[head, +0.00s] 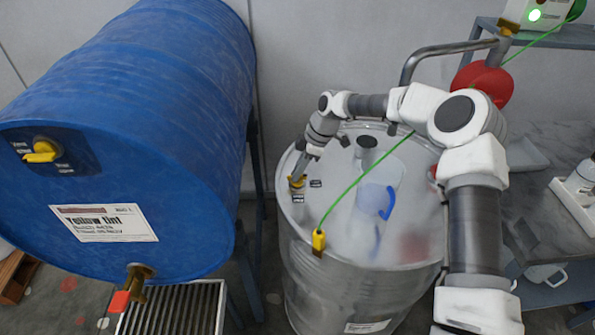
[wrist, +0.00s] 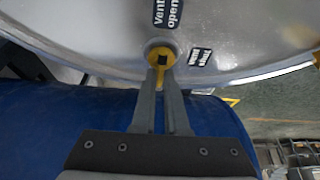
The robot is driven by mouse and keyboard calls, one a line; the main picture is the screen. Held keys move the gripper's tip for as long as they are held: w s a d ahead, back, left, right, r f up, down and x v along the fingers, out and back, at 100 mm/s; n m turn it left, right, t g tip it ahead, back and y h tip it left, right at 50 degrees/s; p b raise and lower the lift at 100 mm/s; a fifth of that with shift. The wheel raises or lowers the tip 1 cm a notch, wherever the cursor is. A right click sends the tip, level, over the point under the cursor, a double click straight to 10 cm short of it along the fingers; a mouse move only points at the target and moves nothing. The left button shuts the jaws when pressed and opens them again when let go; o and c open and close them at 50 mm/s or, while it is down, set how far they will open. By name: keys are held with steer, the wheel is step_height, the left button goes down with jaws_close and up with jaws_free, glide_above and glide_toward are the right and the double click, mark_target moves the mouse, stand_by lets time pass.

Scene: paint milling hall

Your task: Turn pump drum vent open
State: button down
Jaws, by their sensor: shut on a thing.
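The pump drum (head: 340,275) is a grey steel drum standing upright, with a pale lid. Its yellow vent knob (head: 297,183) sits at the lid's left edge, beside two small dark labels. My gripper (head: 303,170) reaches down onto this knob from above. In the wrist view the fingers (wrist: 162,76) are shut on the yellow vent knob (wrist: 161,52). The label "Vent open" (wrist: 168,12) lies above the knob there, and "Vent shut" (wrist: 200,57) lies to its right. The fingers partly hide the knob, so I cannot tell which label it points to.
A blue drum (head: 140,90) lies on its side at left, with its own yellow vent knob (head: 42,151) and a brass tap (head: 138,275). A green cable runs across the pump drum's lid to a yellow clamp (head: 319,241). A grey bench (head: 555,230) stands at right.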

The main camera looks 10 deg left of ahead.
mark_target(308, 184)
steer(key=c, duration=0.9)
jaws_free()
steer(key=shift+c, duration=0.2)
steer(key=v, duration=0.7)
steer(key=shift+r, duration=0.25)
steer(key=shift+d, duration=0.15)
